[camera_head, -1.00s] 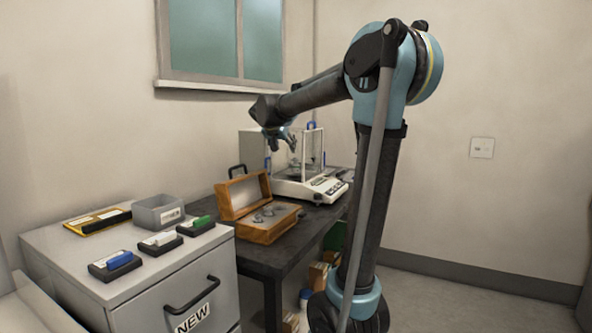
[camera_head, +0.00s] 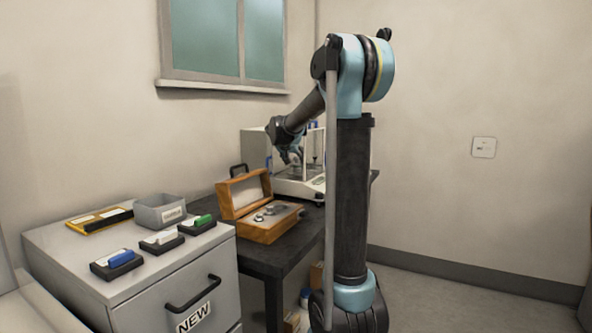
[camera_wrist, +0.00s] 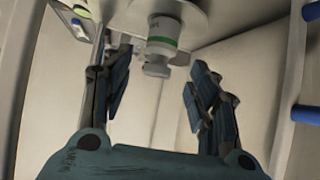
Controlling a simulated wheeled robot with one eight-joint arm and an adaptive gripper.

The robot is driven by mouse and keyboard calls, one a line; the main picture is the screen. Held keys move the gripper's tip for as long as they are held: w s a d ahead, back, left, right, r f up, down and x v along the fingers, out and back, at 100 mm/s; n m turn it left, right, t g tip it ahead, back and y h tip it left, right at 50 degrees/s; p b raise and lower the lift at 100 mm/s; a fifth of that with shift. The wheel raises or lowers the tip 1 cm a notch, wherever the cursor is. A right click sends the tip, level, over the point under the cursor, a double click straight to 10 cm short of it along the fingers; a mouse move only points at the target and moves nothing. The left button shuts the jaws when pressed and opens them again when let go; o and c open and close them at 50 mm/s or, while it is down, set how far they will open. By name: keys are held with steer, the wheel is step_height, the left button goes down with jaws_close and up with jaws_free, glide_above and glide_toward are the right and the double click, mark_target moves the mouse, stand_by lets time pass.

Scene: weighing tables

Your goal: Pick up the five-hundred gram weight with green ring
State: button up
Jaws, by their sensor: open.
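The weight with the green ring (camera_wrist: 161,46) shows in the wrist view at the top middle, on the round metal pan (camera_wrist: 196,22) of the balance. My gripper (camera_wrist: 155,85) is open, with its two fingers apart on either side of the weight's knob and not touching it. In the head view my gripper (camera_head: 292,155) is at the balance (camera_head: 297,186); the weight itself cannot be made out there.
Glass walls and frame posts of the balance (camera_wrist: 285,90) stand close on both sides of my gripper. An open wooden weight box (camera_head: 262,230) sits in front of the balance on the dark table (camera_head: 285,255). A grey cabinet (camera_head: 150,275) stands at the left.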

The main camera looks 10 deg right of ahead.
mark_target(296, 159)
steer(key=x, duration=0.4)
steer(key=shift+d+f, duration=0.1)
steer(key=shift+f, duration=0.25)
steer(key=c, duration=1.3)
steer(key=shift+r, duration=0.1)
